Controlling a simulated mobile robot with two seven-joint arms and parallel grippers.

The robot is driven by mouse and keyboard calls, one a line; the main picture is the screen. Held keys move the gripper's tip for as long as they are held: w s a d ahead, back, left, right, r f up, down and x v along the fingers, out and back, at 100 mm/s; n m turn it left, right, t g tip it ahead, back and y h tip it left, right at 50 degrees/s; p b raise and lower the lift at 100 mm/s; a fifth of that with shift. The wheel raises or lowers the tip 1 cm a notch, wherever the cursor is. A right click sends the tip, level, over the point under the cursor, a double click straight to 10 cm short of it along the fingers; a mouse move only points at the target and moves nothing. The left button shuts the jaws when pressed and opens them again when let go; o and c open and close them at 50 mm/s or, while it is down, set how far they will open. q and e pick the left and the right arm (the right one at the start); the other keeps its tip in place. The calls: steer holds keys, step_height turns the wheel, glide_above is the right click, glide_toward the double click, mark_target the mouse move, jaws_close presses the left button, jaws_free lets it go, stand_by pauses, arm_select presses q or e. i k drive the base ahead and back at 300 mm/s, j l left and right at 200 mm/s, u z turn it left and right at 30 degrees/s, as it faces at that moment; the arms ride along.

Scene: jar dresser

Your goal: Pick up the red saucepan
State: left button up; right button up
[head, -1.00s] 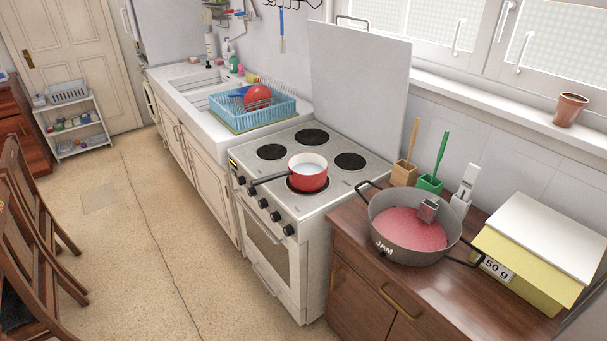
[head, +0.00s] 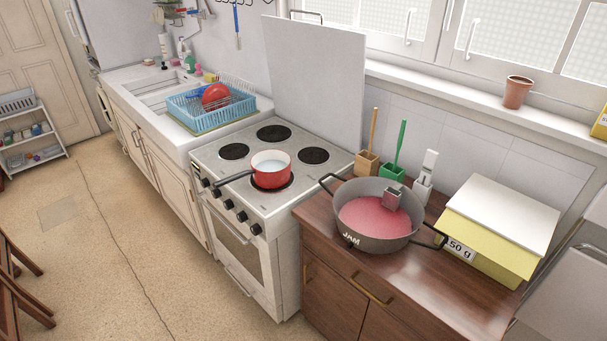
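The red saucepan (head: 271,177) stands upright on the front right burner of the white stove (head: 318,179). Its inside is pale, and its dark handle (head: 234,178) points left over the stove's front edge. Neither of my grippers is in view, and nothing touches the saucepan.
A large grey pot (head: 377,241) of pink jam stands on the wooden dresser (head: 440,279) right of the stove, beside a yellow box (head: 488,249). The raised stove lid (head: 318,85) stands behind the burners. A blue dish rack (head: 205,121) is by the sink. The floor (head: 130,240) before the stove is clear.

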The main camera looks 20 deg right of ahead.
mark_target(271, 169)
steer(key=i+j+z, duration=0.1)
steer(key=z, duration=0.35)
steer(key=i+j+z, duration=0.15)
steer(key=z, duration=0.3)
steer(key=i+j+z, duration=0.1)
steer(key=z, duration=0.35)
steer(key=i+j+z, duration=0.1)
steer(key=j+z, duration=0.2)
steer(key=j, duration=0.25)
steer(key=j+z, duration=0.3)
steer(key=j, duration=0.25)
steer(key=j+z, duration=0.3)
steer(key=j, duration=2.1)
steer(key=k+j+z, duration=0.1)
steer(key=j, duration=1.25)
